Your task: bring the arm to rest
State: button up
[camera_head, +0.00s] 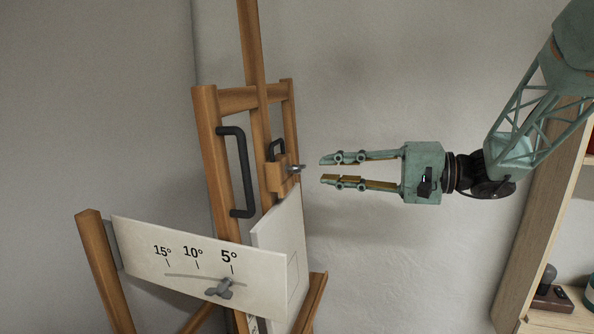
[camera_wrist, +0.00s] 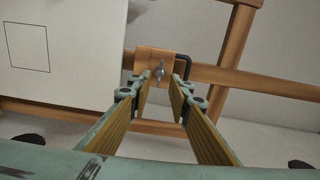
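My gripper (camera_head: 322,170) is level in the head view, its fingers pointing left at the wooden easel (camera_head: 207,115). The fingers are parted with nothing between them, and they also show in the wrist view (camera_wrist: 160,90). A small gap shows between the fingertips and the wing screw (camera_head: 294,169) on the easel's wooden block (camera_head: 274,178). In the wrist view the wing screw (camera_wrist: 159,70) appears just beyond and between the fingertips. My arm reaches in from the upper right.
A dark handle (camera_head: 242,170) is on the easel's side post. A white scale plate (camera_head: 190,262) marked 15°, 10° and 5° carries a grey wing knob (camera_head: 221,288). A pale panel (camera_head: 285,250) leans on the easel. A wooden shelf (camera_head: 545,215) stands at right. Open space lies below my gripper.

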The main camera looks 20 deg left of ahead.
dwell(0.6)
jog(key=s+d+f+h, duration=0.1)
jog(key=s+d+h, duration=0.3)
jog(key=s+d, duration=0.55)
jog(key=s+d+f+h, duration=0.25)
jog(key=s+d, duration=0.35)
jog(key=s, duration=0.6)
jog(key=s+d+f+t+h, duration=0.1)
jog(key=s+d+t+h, duration=0.1)
jog(key=s+d, duration=0.4)
jog(key=s+d+f+m+t+h, duration=0.1)
jog(key=s+d+h, duration=0.4)
jog(key=d, duration=0.8)
jog(key=s+d+f+t+h, duration=0.2)
jog(key=s+d, duration=0.4)
jog(key=d, duration=0.3)
jog(key=shift+s+d+m+t+h+p, duration=0.2)
jog(key=shift+s+m+t+h+p, duration=0.15)
jog(key=shift+t+h, duration=0.25)
jog(key=shift+w+a, duration=0.1)
jog(key=shift+a, duration=0.05)
